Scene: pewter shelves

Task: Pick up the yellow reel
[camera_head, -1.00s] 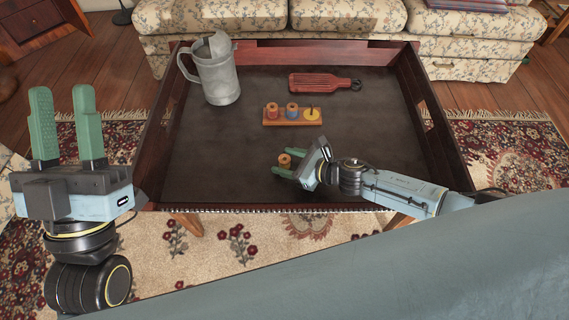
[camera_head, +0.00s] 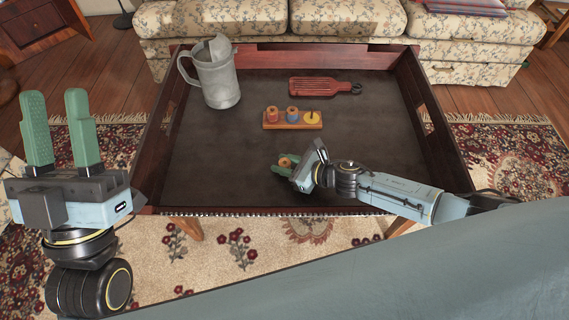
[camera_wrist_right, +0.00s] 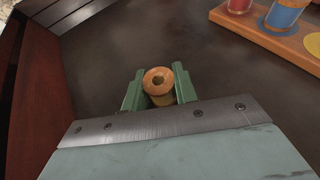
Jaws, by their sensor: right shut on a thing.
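The yellow reel (camera_wrist_right: 158,82) stands upright on the dark tray table (camera_head: 215,165), with an orange-brown wooden top and a hole in its middle. It also shows in the head view (camera_head: 285,162), partly hidden by the fingers. My right gripper (camera_wrist_right: 160,92) is shut on the reel, one green finger on each side of it. I cannot tell any gap between the reel and the table. My left gripper (camera_head: 60,130) is open and empty, fingers pointing up, left of the tray table.
A wooden peg board (camera_head: 291,125) holds a red reel (camera_head: 272,112), a blue reel (camera_head: 292,113) and a yellow disc (camera_head: 312,118). A grey metal jug (camera_head: 213,80) stands at the back left. A red ridged board (camera_head: 318,85) lies behind the reels. The table has raised wooden sides (camera_head: 423,105).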

